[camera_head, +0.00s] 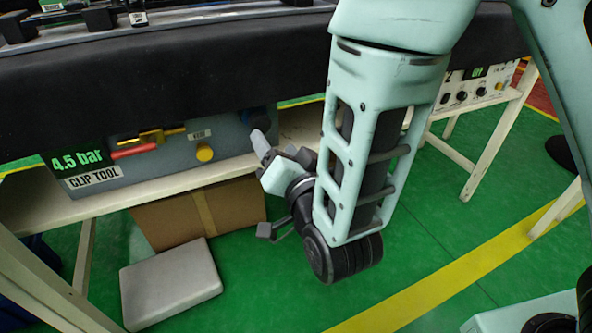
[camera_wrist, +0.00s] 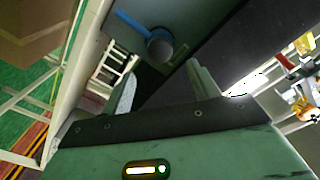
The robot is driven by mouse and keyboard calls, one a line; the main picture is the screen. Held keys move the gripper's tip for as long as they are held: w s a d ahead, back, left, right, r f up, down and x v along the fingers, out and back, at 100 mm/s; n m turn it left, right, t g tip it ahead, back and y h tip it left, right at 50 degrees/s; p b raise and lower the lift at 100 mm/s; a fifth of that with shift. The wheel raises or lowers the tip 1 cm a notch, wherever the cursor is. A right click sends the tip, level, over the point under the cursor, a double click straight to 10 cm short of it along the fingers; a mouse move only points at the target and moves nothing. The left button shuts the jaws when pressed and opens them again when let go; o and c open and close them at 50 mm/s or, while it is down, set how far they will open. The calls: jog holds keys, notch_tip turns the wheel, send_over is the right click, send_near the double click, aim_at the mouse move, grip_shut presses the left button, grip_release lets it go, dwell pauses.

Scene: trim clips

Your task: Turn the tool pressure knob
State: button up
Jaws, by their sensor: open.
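The grey tool box (camera_head: 110,186) labelled "CLIP TOOL" sits on a shelf, with a green "4.5 bar" display (camera_head: 77,160). A dark round knob (camera_head: 262,118) is at its right end, partly hidden in shadow. In the wrist view a grey round knob (camera_wrist: 160,46) with a blue lever (camera_wrist: 133,22) beside it shows ahead, between the fingers' directions. A yellow knob (camera_head: 205,153) sits further left under a small label. My gripper (camera_head: 282,150) is open and empty just in front of the box's right end; its fingers also show in the wrist view (camera_wrist: 165,86), apart from the knob.
A red-handled lever (camera_head: 133,151) with yellow metal is on the box front. A dark padded bench edge (camera_head: 170,85) overhangs the box closely. A cardboard box (camera_head: 200,215) and a grey slab (camera_head: 170,283) lie below. Another control panel (camera_head: 478,90) stands at right.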

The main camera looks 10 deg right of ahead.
jog(key=p+v, duration=0.8)
jog(key=p, duration=0.2)
dwell(0.4)
